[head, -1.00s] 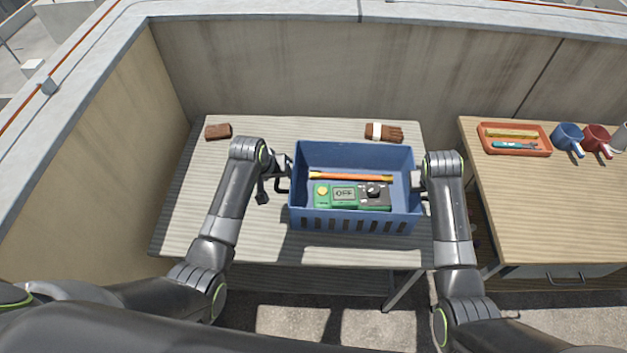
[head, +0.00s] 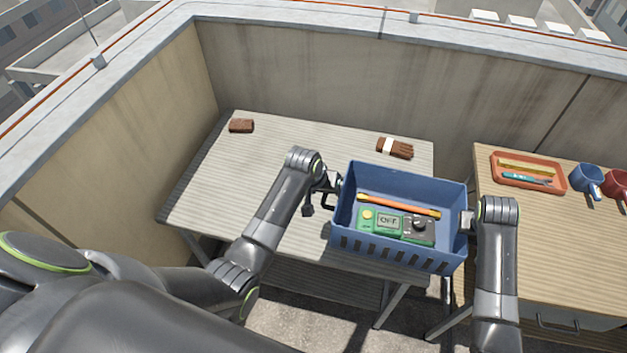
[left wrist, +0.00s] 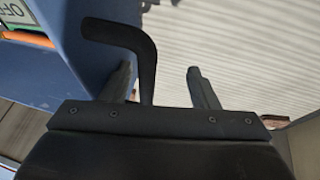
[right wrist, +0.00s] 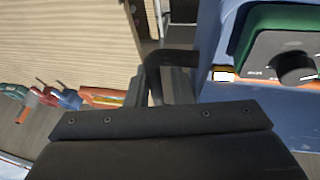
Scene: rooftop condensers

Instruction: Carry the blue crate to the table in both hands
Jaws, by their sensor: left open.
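The blue crate (head: 355,240) is in the head view, over the front right part of the grey striped table (head: 230,195) and past its right edge. Whether its base touches the table is hidden.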

